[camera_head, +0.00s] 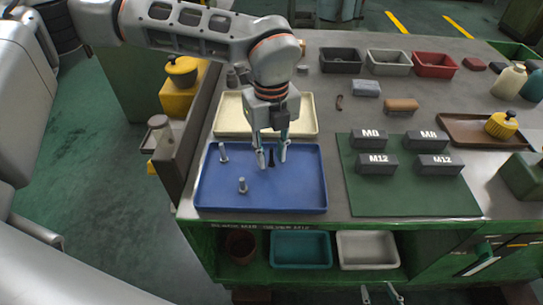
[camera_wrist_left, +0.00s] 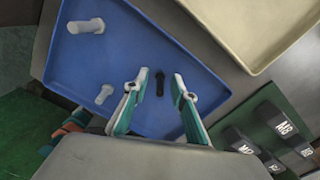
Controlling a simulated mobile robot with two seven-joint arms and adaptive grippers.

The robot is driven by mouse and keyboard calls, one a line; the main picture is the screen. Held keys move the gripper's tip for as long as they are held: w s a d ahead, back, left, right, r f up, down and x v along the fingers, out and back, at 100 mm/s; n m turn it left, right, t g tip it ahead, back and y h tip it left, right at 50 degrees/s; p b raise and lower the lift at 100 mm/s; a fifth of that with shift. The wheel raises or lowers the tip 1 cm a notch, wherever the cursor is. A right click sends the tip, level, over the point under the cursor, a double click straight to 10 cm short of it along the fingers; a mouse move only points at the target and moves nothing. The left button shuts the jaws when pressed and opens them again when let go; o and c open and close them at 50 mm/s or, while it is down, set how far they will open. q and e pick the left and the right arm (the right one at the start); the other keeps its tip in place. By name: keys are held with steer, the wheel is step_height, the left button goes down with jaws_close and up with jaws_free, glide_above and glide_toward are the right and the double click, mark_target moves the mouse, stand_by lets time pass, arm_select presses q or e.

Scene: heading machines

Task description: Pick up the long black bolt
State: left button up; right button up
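The long black bolt (camera_head: 271,159) stands in the blue tray (camera_head: 225,202), between the fingers of my left gripper (camera_head: 272,156). In the left wrist view the black bolt (camera_wrist_left: 178,91) appears between the open fingertips (camera_wrist_left: 162,88), closer to the right finger. I cannot tell whether that finger touches it. Two silver bolts stand in the same tray, one at the back left (camera_head: 223,153) and one nearer the front (camera_head: 242,186). My right gripper (camera_head: 382,296) is open and empty at the bottom edge of the head view, in front of the bench.
A cream tray (camera_head: 228,118) lies behind the blue one. A green mat (camera_head: 410,199) to the right carries several dark labelled blocks (camera_head: 377,164). Small bins (camera_head: 340,60) line the back. Teal (camera_head: 301,249) and white (camera_head: 367,249) bins sit on the shelf below.

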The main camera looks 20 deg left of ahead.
arm_select(q)
jaws_close()
